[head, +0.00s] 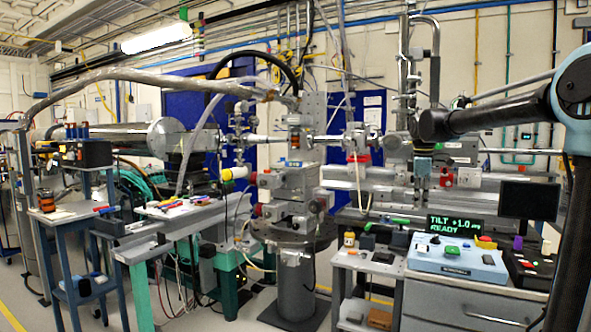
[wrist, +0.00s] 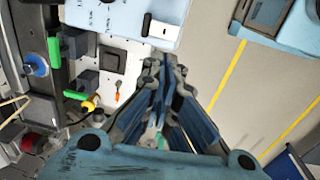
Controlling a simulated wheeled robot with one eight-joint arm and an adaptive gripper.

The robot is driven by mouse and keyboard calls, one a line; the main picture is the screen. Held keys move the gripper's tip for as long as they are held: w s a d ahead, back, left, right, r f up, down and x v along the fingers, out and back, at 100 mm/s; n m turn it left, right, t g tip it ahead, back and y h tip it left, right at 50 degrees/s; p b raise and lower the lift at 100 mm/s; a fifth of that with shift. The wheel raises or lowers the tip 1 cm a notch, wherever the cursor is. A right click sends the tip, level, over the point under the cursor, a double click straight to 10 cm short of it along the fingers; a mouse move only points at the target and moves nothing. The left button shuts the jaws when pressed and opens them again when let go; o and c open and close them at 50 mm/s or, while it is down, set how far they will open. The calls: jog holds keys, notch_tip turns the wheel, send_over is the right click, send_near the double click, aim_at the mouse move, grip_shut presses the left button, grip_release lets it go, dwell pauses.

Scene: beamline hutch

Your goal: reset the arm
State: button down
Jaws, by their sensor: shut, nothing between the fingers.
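My arm enters from the right in the head view, with its black forearm reaching left and the wrist hanging down. My gripper (head: 423,190) points down above the bench with the control box. In the wrist view, my gripper (wrist: 164,90) has its blue-grey fingers together, with nothing seen between them. The fingers are over the bench edge and floor in that picture. The fingertips are small and hard to make out in the head view.
A yellow bottle (wrist: 92,103) and green-handled parts (wrist: 54,52) sit on the bench. Floor (wrist: 220,75) shows right of the gripper.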

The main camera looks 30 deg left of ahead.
jog(key=s+d+f+m, duration=0.6)
jog(key=s+d+f, duration=0.2)
jog(key=s+d, duration=0.3)
jog(key=s+d+f+m, duration=0.6)
jog(key=s+d+f, duration=0.25)
jog(key=s, duration=0.35)
jog(key=s+d+f+m+t, duration=0.1)
jog(key=s+d+f+m, duration=0.2)
jog(key=s+f, duration=0.6)
jog(key=shift+d+f+m, duration=0.2)
jog(key=shift+f+m, duration=0.35)
jog(key=shift+m, duration=0.65)
